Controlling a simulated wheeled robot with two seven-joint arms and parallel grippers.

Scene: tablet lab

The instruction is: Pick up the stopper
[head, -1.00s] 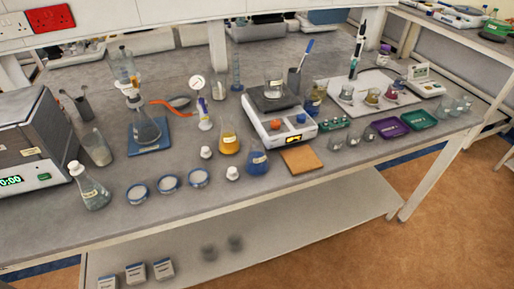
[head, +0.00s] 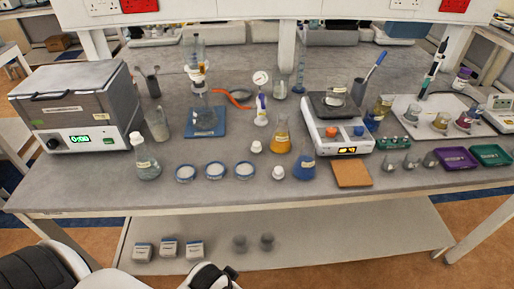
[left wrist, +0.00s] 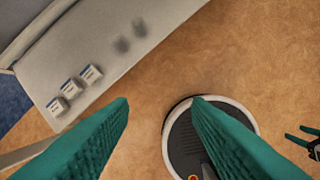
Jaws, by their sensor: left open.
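Two small white stoppers stand on the grey bench in the head view: one (head: 256,147) left of the yellow flask (head: 281,138), the other (head: 278,173) left of the blue flask (head: 304,164). I cannot tell which one is meant. My left gripper (left wrist: 160,104) is open and empty, its teal fingers above the floor, away from the bench top. My right gripper (left wrist: 302,138) shows small at the right edge of the left wrist view, its teal fingers apart.
Three round dishes (head: 215,171) stand in a row near the bench's front. A grey oven-like device (head: 78,107) is at the left, a balance (head: 339,132) right of the flasks. A lower shelf (head: 330,238) holds small boxes. The bench's front strip is mostly clear.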

